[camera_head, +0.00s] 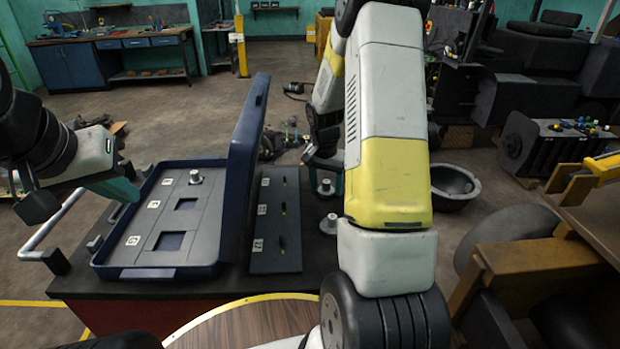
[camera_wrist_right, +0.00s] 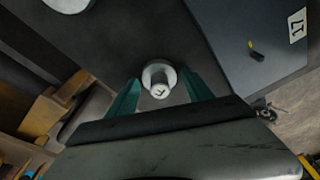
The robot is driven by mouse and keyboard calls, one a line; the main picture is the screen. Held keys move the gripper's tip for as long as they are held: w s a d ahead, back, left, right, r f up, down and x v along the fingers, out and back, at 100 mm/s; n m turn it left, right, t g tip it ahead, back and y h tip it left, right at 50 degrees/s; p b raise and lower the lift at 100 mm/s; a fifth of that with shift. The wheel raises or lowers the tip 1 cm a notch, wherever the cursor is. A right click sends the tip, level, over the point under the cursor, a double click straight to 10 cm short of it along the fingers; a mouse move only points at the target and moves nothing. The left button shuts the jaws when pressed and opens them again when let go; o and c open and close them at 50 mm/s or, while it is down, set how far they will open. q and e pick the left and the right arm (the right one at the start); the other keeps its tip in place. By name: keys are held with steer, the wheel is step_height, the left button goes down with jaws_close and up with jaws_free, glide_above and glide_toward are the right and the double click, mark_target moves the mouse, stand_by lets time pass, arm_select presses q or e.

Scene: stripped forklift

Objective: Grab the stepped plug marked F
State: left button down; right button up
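A pale grey stepped plug (camera_wrist_right: 160,79) stands upright on the dark bench top in the right wrist view, with a dark mark on its end that I cannot read surely. My right gripper (camera_wrist_right: 160,92) is open, its teal fingers on either side of this plug with gaps. In the head view the right gripper (camera_head: 326,180) is partly hidden by my arm, at the farther plug (camera_head: 325,188). A second plug (camera_head: 329,224) stands nearer; its mark is not legible. A third plug (camera_head: 195,177) sits in the case. My left gripper (camera_head: 122,190) is beside the case; its opening is unclear.
The open blue case (camera_head: 150,272) has labelled recesses and a raised lid (camera_head: 247,140). A dark board (camera_head: 275,258) with numbered labels and small pegs lies beside it. A metal handle (camera_head: 50,225) edges the bench at left. A round wooden top (camera_head: 245,325) stands in front.

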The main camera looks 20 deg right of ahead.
steer(key=c, duration=1.2)
steer(key=shift+o, duration=0.2)
steer(key=shift+r, duration=0.1)
